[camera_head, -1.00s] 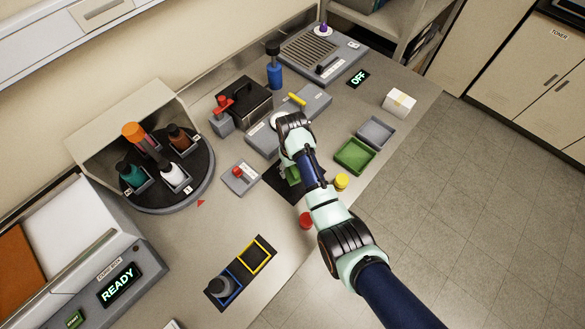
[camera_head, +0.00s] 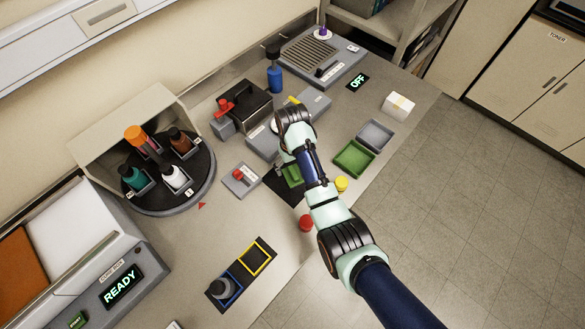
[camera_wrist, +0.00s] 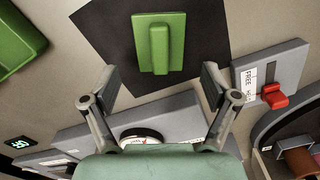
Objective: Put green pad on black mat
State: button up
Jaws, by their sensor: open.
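The green pad (camera_wrist: 176,30), a flat plate with a raised grip bar, appears to lie on the black mat (camera_wrist: 100,30) in the wrist view. In the head view, the pad (camera_head: 292,175) is partly hidden by my arm, and the mat (camera_head: 284,194) shows around it. My gripper (camera_wrist: 160,78) is open and empty. In the wrist view its fingers are spread wide, with the pad's grip bar ahead of them and apart from both.
A green tray (camera_head: 353,158) and a grey tray (camera_head: 376,134) stand right of the mat. A small box with a red lever (camera_head: 238,174) is on its left. Yellow (camera_head: 342,183) and red (camera_head: 306,222) round items sit near the table's front edge.

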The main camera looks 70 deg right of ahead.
aim_at(292, 170)
notch_tip(292, 170, up, 8)
jog(key=p, duration=0.1)
dwell(0.4)
jog(key=w+a+r+n+t+h, duration=0.1)
jog(key=w+a+r+n+t, duration=0.1)
jog(key=w+a, duration=0.35)
jog(key=w+a+r+n+t+h, duration=0.1)
jog(key=w+a+r+t, duration=0.15)
jog(key=a, duration=0.65)
jog(key=w+a+r+n+t+h, duration=0.1)
jog(key=w+a+r+n+t, duration=0.1)
jog(key=w+a, duration=0.45)
jog(key=s+a+r+n+t+y, duration=0.1)
jog(key=s+a+r+n+t, duration=0.1)
jog(key=a+r, duration=0.4)
jog(key=s+a+r+n+t+y, duration=0.1)
jog(key=a+r, duration=0.5)
jog(key=a, duration=0.7)
jog(key=s+t+y, duration=0.1)
jog(key=s+t, duration=0.1)
jog(key=t, duration=0.1)
jog(key=shift+s+n, duration=0.35)
jog(key=shift+n, duration=0.05)
